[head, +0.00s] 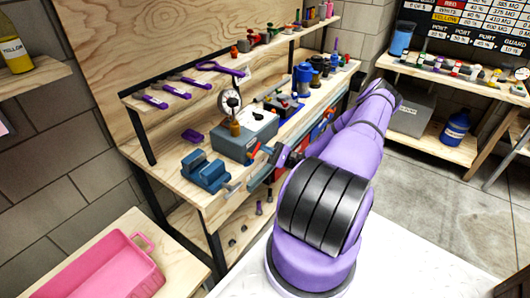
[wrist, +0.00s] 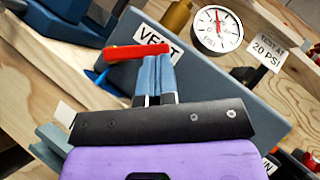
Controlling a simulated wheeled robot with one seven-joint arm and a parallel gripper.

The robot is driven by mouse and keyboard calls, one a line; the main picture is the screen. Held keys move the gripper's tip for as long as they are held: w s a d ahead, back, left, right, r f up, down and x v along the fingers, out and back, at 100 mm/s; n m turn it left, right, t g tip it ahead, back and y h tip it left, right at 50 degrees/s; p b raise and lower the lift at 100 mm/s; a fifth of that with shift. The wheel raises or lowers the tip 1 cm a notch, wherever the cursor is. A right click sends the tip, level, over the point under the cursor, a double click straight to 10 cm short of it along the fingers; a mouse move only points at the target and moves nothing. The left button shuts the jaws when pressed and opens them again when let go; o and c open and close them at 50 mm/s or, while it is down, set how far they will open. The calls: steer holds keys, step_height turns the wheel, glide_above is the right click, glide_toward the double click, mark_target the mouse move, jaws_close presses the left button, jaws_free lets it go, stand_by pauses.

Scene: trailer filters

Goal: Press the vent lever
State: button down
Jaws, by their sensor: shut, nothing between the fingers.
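The vent lever (wrist: 137,50) is a red bar beside the white VENT label (wrist: 155,38) on the grey test box (wrist: 200,85). In the head view a small red piece that looks like the lever (head: 252,152) shows at the front of the grey box (head: 262,130). My gripper (wrist: 157,60) is shut and empty, its blue-grey fingertips just below the lever's right part. I cannot tell whether they touch it. In the head view my gripper (head: 266,166) is at the bench front, partly hidden by my arm.
A pressure gauge (wrist: 216,30) stands on the box, with a "TEST AT 20 PSI" sign (wrist: 265,47) to its right. A blue vise (head: 205,172) sits left of the box on the wooden bench. Purple wrenches (head: 187,83) lie on the shelf behind.

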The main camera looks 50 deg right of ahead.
steer(key=n+g, duration=0.1)
steer(key=n, duration=0.1)
steer(key=r+n+g, duration=0.1)
steer(key=n+g, duration=0.1)
steer(key=a+r+n+g, duration=0.1)
steer(key=n, duration=0.1)
steer(key=shift+a+r+g, duration=0.1)
steer(key=shift+r+g, duration=0.15)
steer(key=shift+g, duration=0.15)
